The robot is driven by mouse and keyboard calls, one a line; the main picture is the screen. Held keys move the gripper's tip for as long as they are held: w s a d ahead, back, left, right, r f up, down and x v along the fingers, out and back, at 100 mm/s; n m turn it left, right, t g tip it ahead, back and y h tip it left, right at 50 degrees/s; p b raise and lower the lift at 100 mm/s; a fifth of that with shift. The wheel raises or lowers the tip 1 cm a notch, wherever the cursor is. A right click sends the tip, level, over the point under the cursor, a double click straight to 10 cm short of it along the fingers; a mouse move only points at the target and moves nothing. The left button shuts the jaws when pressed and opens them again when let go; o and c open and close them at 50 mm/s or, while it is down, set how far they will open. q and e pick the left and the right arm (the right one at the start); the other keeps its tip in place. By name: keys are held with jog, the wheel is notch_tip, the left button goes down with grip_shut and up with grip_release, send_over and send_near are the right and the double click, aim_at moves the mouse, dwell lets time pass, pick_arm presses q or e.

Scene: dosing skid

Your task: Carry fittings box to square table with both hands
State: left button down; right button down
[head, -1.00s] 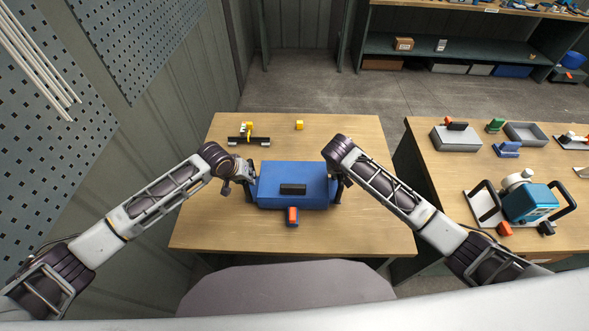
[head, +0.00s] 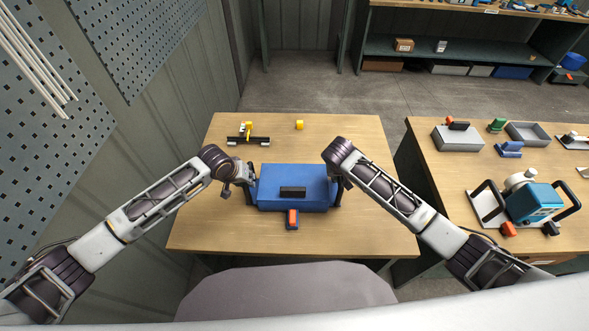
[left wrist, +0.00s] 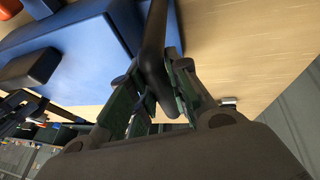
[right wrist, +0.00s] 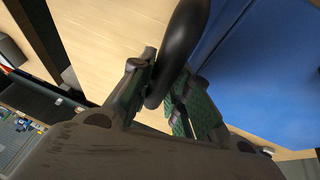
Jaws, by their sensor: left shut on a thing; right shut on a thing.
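The blue fittings box (head: 292,176) is at the middle of the wooden table (head: 200,222) in the head view, with a black block on its top. Its dark side handles stand at its left and right ends. My left gripper (head: 248,190) is shut on the left handle, which shows between its fingers in the left wrist view (left wrist: 155,70). My right gripper (head: 336,188) is shut on the right handle, seen in the right wrist view (right wrist: 172,70). I cannot tell whether the box's underside touches the tabletop.
A black-and-yellow tool (head: 247,136) and a yellow piece (head: 299,125) lie at the back. A second table (head: 450,180) at the right holds a teal pump (head: 533,202), a grey box (head: 457,139) and a tray.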

pick_arm(q)
jog(key=shift+w+a+f+b, duration=0.1)
jog(key=shift+a+f+b, duration=0.1)
jog(key=shift+f+b, duration=0.15)
pick_arm(e)
jog(key=shift+d+f, duration=0.2)
jog(key=shift+f, duration=0.15)
pick_arm(q)
jog(key=c, duration=1.8)
grip_release()
jog(key=shift+f, duration=0.1)
pick_arm(e)
jog(key=c, duration=1.8)
grip_release()
jog(key=shift+f, duration=0.1)
pick_arm(q)
jog(key=o, duration=0.5)
jog(key=shift+c, duration=0.2)
pick_arm(e)
jog(key=o, duration=0.5)
jog(key=shift+c, duration=0.2)
pick_arm(q)
jog(key=shift+d, duration=0.1)
pick_arm(e)
jog(key=shift+a, duration=0.1)
pick_arm(q)
jog(key=v, duration=1.2)
pick_arm(e)
jog(key=shift+a+r, duration=0.1)
jog(key=shift+r, duration=0.1)
